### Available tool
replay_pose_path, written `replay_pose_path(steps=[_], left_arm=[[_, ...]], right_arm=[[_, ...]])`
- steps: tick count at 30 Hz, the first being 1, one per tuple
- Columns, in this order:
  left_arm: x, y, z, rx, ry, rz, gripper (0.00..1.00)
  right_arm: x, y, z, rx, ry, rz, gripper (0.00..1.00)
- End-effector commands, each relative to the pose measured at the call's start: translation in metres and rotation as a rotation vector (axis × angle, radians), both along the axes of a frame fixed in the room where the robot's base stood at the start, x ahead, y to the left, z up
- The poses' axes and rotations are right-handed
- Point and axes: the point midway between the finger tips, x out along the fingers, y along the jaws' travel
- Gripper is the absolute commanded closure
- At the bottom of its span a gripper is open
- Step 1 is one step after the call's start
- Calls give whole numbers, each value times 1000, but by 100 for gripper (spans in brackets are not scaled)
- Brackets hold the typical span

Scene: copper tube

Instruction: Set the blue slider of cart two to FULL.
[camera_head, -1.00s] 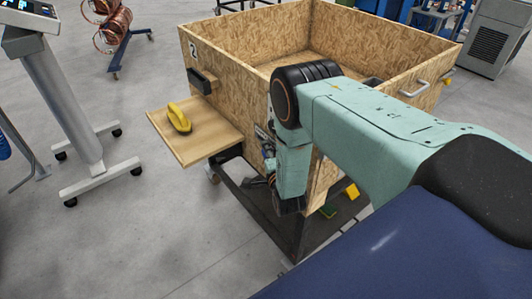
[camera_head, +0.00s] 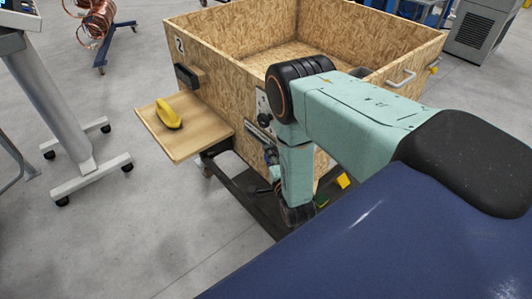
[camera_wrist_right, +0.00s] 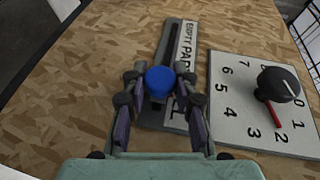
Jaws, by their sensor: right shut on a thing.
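Cart two (camera_head: 225,80) is an open wooden box on a dark frame, marked with a 2. Its blue slider knob (camera_wrist_right: 159,80) shows in the right wrist view, in a dark slot (camera_wrist_right: 172,45) on the cart's wall. The label strip (camera_wrist_right: 185,55) beside the slot reads EMPTY at the far end, then PAR. Its nearer end is partly hidden by my fingers. My right gripper (camera_wrist_right: 160,90) is shut on the blue knob, one finger on each side. The knob stands away from the EMPTY end, beside the lower lettering. My left gripper is not in view.
A numbered dial plate (camera_wrist_right: 250,100) with a black knob (camera_wrist_right: 278,85) and red pointer sits close right of the slider. A wooden side shelf (camera_head: 195,142) carries a yellow object (camera_head: 168,114). A grey wheeled stand (camera_head: 62,100) is at left. Open floor lies between.

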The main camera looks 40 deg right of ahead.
Motion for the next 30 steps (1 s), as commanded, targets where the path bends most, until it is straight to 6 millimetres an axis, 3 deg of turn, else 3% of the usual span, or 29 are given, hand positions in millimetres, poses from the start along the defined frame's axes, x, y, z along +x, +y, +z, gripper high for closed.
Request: replay_pose_path(steps=[3, 4, 12, 23, 30], left_arm=[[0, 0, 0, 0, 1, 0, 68], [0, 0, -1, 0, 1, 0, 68], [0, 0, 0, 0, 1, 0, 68], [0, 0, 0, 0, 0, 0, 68], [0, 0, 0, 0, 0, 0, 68]], right_arm=[[-3, 3, -6, 4, 17, 7, 100], [-3, 3, -6, 4, 18, 7, 70], [-2, 2, -4, 3, 13, 3, 48], [-5, 2, -3, 1, 9, 1, 48], [-41, 14, 3, 3, 14, 1, 48]])
